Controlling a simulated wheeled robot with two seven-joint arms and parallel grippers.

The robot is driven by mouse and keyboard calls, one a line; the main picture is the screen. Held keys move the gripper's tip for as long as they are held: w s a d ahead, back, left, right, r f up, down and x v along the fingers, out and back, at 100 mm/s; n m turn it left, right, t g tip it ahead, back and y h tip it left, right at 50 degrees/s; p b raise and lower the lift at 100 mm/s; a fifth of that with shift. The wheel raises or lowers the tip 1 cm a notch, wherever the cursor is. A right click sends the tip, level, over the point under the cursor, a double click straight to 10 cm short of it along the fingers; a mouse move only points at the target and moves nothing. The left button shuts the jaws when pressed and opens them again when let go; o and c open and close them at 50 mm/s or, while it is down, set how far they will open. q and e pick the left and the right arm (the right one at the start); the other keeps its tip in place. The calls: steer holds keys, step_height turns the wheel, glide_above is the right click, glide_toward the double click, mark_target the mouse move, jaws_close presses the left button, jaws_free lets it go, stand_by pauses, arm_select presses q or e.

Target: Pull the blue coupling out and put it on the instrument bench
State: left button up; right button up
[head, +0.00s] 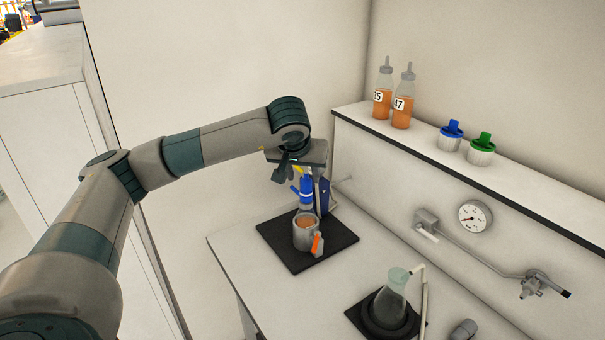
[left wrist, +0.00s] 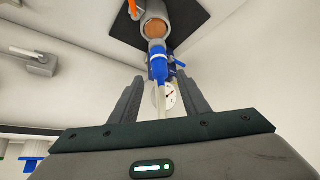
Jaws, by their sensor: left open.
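The blue coupling (head: 306,188) stands upright above a grey cup with orange contents (head: 305,234), close to a dark blue upright part (head: 322,194). My left gripper (head: 283,171) is just above and left of the coupling in the head view, its fingers apart. In the left wrist view the coupling (left wrist: 158,62) shows just past the tips of the open left gripper (left wrist: 157,88), roughly centred between them. A pale tube runs from the coupling back between the fingers. No contact between fingers and coupling can be made out. My right gripper is not in view.
The cup stands on a black mat (head: 283,254) on the white bench (head: 228,252). A flask (head: 393,293) stands at the front right. Bottles (head: 403,110), a blue-lidded jar (head: 451,138) and a green-lidded jar (head: 482,150) stand on the ledge. A gauge (head: 474,217) and tap (head: 533,286) are on the wall.

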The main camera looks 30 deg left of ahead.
mark_target(306, 180)
arm_select(q)
steer(key=b+x, duration=0.3)
steer(key=x, duration=0.3)
steer(key=shift+f, duration=0.3)
steer(key=shift+b+x, duration=0.75)
steer(key=shift+x, duration=0.35)
steer(key=shift+w+r, duration=0.1)
steer(key=shift+w, duration=0.05)
jaws_close()
steer(key=shift+w+r, duration=0.1)
steer(key=shift+r, duration=0.2)
steer(key=shift+r, duration=0.35)
steer(key=shift+r+p, duration=0.15)
steer(key=shift+p, duration=0.15)
